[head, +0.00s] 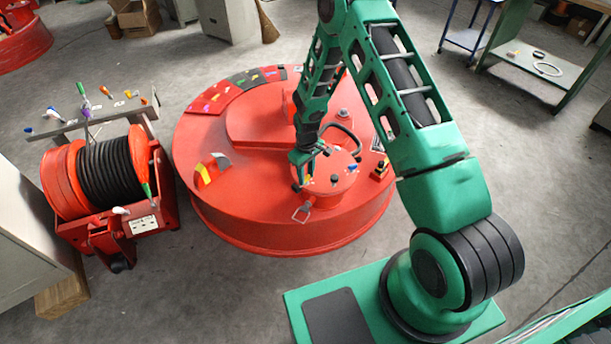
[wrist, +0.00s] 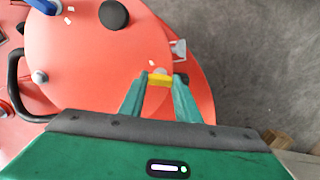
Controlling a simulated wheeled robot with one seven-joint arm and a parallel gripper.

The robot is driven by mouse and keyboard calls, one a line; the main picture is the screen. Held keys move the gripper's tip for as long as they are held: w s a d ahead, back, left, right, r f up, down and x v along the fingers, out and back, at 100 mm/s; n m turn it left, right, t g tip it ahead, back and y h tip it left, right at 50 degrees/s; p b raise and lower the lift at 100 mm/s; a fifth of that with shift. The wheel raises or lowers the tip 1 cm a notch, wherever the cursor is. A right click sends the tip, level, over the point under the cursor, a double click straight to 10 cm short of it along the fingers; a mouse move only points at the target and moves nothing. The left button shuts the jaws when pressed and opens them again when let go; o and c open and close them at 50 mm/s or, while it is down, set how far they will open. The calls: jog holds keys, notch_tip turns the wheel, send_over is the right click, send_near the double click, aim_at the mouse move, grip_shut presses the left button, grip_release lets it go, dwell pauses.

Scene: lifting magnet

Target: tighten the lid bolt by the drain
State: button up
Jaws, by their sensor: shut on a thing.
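The round red lid (head: 325,187) sits on the big red magnet (head: 240,214); it fills much of the wrist view (wrist: 95,65). My gripper (head: 306,177) is over the lid's near-left edge. In the wrist view my gripper (wrist: 159,81) is shut on a small yellow bolt handle (wrist: 159,78) near the lid's rim. A grey metal fitting (wrist: 179,48) sits at the rim close by; I cannot tell if it is the drain. A blue-handled bolt (head: 352,167) and a black knob (head: 334,180) are also on the lid. The yellow handle's shank is hidden.
A black hose (head: 345,133) curves beside the lid. Coloured pieces (head: 235,88) lie on the magnet's far rim. A red cable reel (head: 100,170) with coloured-handled tools stands at left. A green workbench (head: 525,75) stands at the back right. Floor between is clear.

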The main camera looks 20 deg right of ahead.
jog(key=m, duration=0.5)
jog(key=shift+w+m, duration=0.1)
jog(key=shift+m, duration=0.2)
dwell(0.4)
jog(key=o, duration=1)
jog(key=shift+o, duration=0.2)
notch_tip(320, 180, up, 11)
jog(key=shift+f, duration=0.15)
